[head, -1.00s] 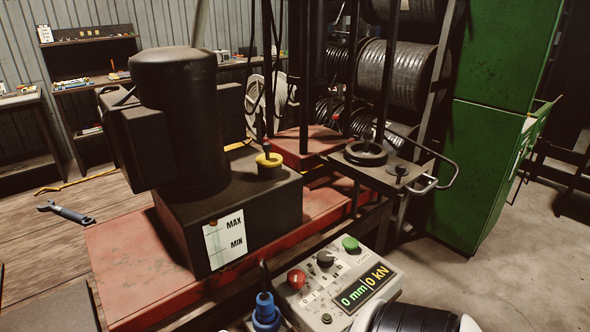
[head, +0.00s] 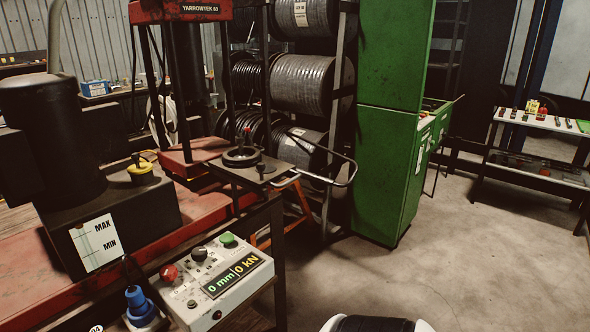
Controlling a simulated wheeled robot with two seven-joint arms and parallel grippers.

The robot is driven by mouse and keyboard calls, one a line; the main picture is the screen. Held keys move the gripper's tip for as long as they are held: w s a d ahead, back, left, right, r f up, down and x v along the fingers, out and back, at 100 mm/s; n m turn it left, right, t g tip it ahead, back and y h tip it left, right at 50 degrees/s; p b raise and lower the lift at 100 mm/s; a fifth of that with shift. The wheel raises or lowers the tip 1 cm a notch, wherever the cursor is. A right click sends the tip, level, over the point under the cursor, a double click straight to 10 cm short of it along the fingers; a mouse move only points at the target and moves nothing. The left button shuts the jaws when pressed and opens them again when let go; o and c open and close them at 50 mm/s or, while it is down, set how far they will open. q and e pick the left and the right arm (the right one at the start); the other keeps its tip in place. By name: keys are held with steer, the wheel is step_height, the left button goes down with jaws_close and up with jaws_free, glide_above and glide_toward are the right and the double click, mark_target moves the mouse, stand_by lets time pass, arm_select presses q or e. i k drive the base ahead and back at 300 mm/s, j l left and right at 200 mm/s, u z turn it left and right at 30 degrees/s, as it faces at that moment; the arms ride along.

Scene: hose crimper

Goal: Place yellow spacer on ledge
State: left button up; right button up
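No piece shows clearly as a yellow spacer. A yellow round cap-like piece (head: 141,172) with a dark knob sits on the black tank (head: 140,217) at left. Small yellow items (head: 533,107) lie on the far white-topped bench (head: 545,122) at right, too small to tell apart. I cannot tell which surface is the ledge. A dark press plate (head: 246,173) with a black ring on it stands at mid-left. Neither gripper is in view; only a black and white rounded part, apparently of my arm, shows at the bottom edge.
A green cabinet (head: 385,150) and hose reels (head: 312,85) stand behind. The concrete floor (head: 420,265) at right is open.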

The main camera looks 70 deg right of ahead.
mark_target(267, 168)
steer(key=z, duration=2.05)
